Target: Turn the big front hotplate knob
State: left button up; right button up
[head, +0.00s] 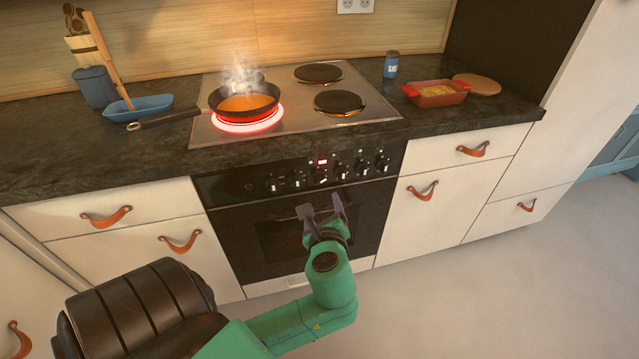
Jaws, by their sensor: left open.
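The oven panel (300,172) carries a row of several knobs below the hob, with a small red lit display. I cannot tell from markings which knob belongs to which hotplate. The front left hotplate (247,123) glows red under a dark pan (245,103) with orange contents, and steam rises from it. The front right hotplate (339,102) is dark and bare. My left gripper (321,206) is open and empty, in front of the oven door, just below the middle knobs and apart from them. My right gripper is not in view.
The pan handle (168,117) sticks out left over the worktop. A blue dish (138,107) with a wooden utensil stands at left; a red baking dish (436,93) and blue shaker (391,65) at right. Drawers with leather pulls (423,191) flank the oven (240,233).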

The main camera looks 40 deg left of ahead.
aim_at(319, 180)
pick_arm(q)
jog(key=x, duration=1.4)
jog(key=shift+w+a+r+b, duration=0.2)
jog(key=shift+a+b, duration=0.05)
jog(key=shift+b, duration=0.1)
jog(key=shift+c, duration=0.3)
grip_shut()
jog(key=shift+s, duration=0.1)
